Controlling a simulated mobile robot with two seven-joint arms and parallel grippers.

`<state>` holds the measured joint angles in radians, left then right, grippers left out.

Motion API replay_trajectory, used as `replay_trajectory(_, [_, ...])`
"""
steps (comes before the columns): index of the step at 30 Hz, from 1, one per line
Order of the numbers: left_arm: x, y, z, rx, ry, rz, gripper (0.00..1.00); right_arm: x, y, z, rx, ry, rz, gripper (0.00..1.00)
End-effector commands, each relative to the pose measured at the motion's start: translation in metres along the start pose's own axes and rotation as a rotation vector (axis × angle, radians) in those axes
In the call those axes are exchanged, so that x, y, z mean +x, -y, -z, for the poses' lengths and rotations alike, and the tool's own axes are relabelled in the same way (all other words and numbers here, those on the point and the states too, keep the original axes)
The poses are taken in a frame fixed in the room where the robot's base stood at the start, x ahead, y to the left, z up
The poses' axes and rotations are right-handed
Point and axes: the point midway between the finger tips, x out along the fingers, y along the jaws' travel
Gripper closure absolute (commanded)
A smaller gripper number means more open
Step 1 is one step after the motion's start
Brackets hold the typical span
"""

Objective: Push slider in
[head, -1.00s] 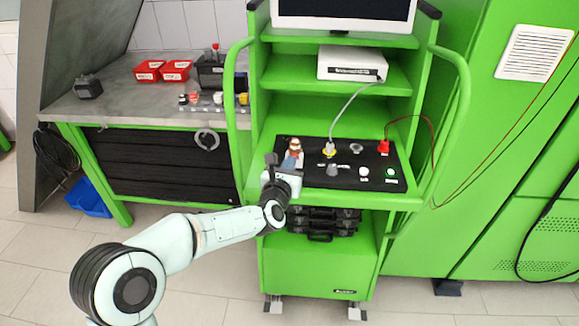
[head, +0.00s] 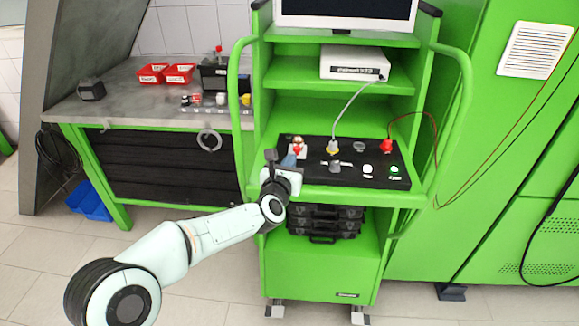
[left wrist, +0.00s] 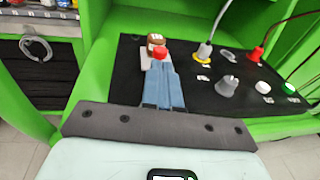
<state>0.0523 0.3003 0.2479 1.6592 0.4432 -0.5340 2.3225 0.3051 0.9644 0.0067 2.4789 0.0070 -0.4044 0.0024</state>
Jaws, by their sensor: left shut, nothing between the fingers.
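The black panel (head: 345,178) lies on the green cart's shelf. At its left end is the slider, with a red knob (head: 297,149) and a light base; in the left wrist view the red knob (left wrist: 160,53) sits on a pale strip beside a brown block (left wrist: 155,39). My left gripper (head: 290,159) comes in from the front left, low over the panel. Its blue-grey fingers (left wrist: 161,75) are closed together and empty, with tips right at the near side of the red knob. I cannot tell whether they touch. My right gripper is out of view.
On the panel to the right are a yellow-collared plug (head: 333,150), a grey knob (head: 334,166), a red plug (head: 386,146) with cable, and a green button (head: 394,170). A green handrail (head: 238,110) rises at the cart's left. Red bins (head: 179,74) stand on the bench.

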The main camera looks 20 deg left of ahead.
Motion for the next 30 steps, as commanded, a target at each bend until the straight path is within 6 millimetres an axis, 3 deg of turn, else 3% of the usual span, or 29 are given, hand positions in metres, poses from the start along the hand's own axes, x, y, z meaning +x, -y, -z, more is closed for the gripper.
replay_trajectory(6, [-0.051,0.000,0.002,0.001,0.000,0.001,1.00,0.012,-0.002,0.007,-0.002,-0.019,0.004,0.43])
replay_trajectory(12, [-0.086,0.001,0.001,0.001,-0.002,0.002,1.00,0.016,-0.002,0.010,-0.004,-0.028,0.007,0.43])
replay_trajectory(18, [-0.099,0.001,0.002,0.000,-0.003,0.002,1.00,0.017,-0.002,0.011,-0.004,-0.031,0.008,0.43])
replay_trajectory(30, [-0.100,0.001,0.001,0.000,-0.004,0.002,1.00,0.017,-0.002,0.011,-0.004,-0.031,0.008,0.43])
